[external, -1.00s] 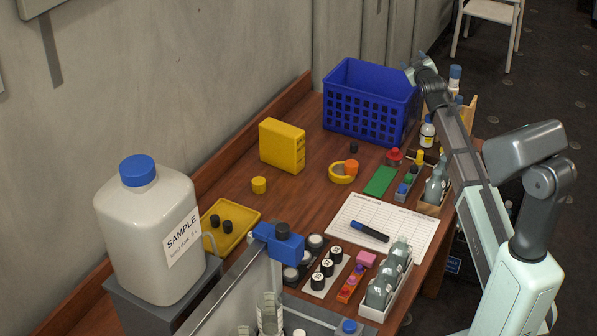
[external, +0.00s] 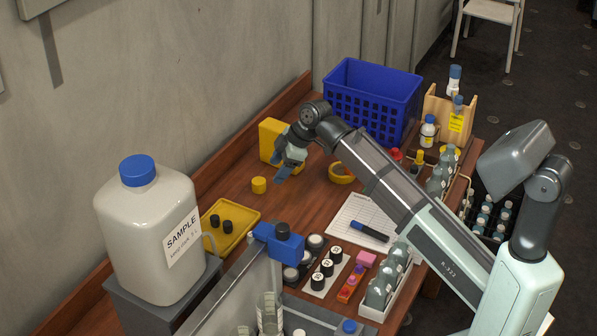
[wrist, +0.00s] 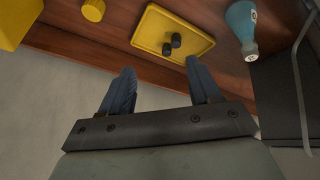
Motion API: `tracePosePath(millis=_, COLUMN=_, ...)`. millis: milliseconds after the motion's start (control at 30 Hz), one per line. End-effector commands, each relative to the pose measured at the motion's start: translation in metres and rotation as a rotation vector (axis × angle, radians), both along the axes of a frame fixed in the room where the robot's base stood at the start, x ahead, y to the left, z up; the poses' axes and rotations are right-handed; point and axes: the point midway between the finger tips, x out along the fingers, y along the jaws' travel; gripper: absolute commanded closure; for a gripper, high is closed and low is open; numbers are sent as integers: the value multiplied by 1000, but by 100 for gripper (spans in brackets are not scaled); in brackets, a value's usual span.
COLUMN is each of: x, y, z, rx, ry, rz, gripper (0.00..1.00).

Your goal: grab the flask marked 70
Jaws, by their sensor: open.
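My gripper (external: 283,176) is open and empty, in the air in front of the yellow block. In the wrist view its two fingers (wrist: 159,66) are apart with nothing between them. Grey-green flasks stand in a white tray (external: 361,311) at the front right: flasks (external: 379,290). More such flasks (external: 437,183) stand in a rack at the right edge, partly behind my arm. A blue-teal bottle (wrist: 242,28) with a pale mouth and a partly seen white label shows at the upper right of the wrist view. I cannot read 70 on any flask.
A yellow tray (external: 249,217) holds two black caps. A yellow block (external: 270,135), yellow cylinder (external: 258,185) and blue basket (external: 345,113) stand along the wall side. A large white jug (external: 150,240) stands at left. Open table lies around the yellow cylinder.

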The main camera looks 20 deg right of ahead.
Motion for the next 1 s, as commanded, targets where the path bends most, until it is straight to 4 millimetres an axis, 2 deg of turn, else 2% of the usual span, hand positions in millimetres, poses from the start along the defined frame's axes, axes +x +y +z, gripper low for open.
tracePosePath(millis=33, x=-24, y=17, z=0, rx=-14, ry=33, rz=73, gripper=38)
tracePosePath(millis=100, x=-52, y=34, z=0, rx=-32, ry=77, rz=166, gripper=38)
tracePosePath(millis=200, x=-85, y=51, z=0, rx=-53, ry=126, rz=272, gripper=38)
tracePosePath(millis=300, x=-107, y=60, z=1, rx=-66, ry=157, rz=344, gripper=38)
tracePosePath(millis=400, x=-118, y=65, z=1, rx=-74, ry=174, rz=382, gripper=38)
tracePosePath(millis=533, x=-123, y=70, z=-9, rx=-77, ry=181, rz=394, gripper=38)
tracePosePath(millis=833, x=-127, y=87, z=-53, rx=-77, ry=182, rz=391, gripper=38)
tracePosePath(millis=1000, x=-128, y=94, z=-71, rx=-76, ry=180, rz=391, gripper=38)
